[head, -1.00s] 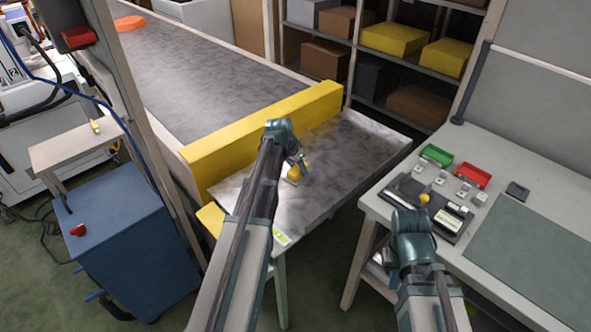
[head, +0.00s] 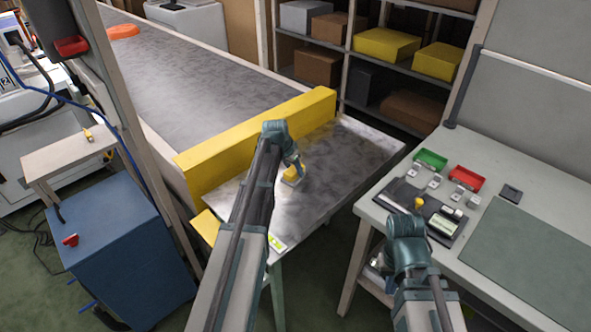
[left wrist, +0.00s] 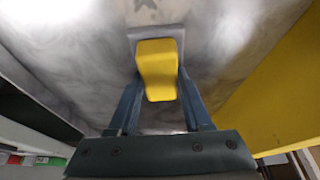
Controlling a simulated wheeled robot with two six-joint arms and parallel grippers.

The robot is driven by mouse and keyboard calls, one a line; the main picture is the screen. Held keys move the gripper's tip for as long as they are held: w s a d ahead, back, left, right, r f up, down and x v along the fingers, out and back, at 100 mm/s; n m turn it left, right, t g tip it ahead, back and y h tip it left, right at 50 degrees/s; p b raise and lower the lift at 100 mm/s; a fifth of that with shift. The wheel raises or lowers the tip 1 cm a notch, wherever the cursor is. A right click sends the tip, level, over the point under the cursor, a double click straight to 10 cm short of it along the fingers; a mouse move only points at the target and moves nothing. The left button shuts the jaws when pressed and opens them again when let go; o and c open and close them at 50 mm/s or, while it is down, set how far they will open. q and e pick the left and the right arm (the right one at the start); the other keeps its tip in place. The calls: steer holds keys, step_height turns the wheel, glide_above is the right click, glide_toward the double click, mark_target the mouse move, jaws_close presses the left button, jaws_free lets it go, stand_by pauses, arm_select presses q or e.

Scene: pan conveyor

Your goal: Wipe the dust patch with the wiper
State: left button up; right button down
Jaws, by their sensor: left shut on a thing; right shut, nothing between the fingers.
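The wiper (head: 290,174) has a yellow handle and a flat grey pad. In the left wrist view the yellow handle (left wrist: 157,70) sits between the two fingers, pad toward the metal. A small darker mark (left wrist: 146,4) shows on the metal at the top edge of that view; I cannot tell if it is the dust patch. My right gripper (head: 402,252) is low in front of the right workbench, its fingers mostly hidden.
A yellow barrier (head: 250,145) stands along the left of the metal table, with the conveyor (head: 200,80) behind it. The right workbench (head: 480,160) carries green and red trays and small parts. A blue cabinet (head: 120,250) stands at left. Shelves with boxes are behind.

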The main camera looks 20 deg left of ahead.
mark_target(287, 173)
arm_select(q)
steer(key=shift+s+a, duration=0.35)
steer(key=shift+s, duration=0.45)
steer(key=shift+s+a, duration=0.3)
steer(key=shift+s, duration=0.5)
steer(key=shift+s+a+f, duration=0.1)
steer(key=shift+s+a, duration=0.2)
steer(key=shift+s, duration=0.55)
steer(key=shift+s+a, duration=0.3)
steer(key=shift+s, duration=0.55)
steer(key=shift+s, duration=0.1)
steer(key=shift+s+a, duration=0.4)
steer(key=shift+s, duration=0.3)
steer(key=shift+s+a, duration=0.35)
steer(key=shift+s, duration=0.35)
jaws_close()
steer(key=shift+s+a, duration=0.3)
steer(key=shift+s, duration=0.5)
steer(key=shift+s+a, duration=0.3)
steer(key=shift+s, duration=0.45)
steer(key=shift+w+a, duration=0.3)
steer(key=shift+a, duration=0.4)
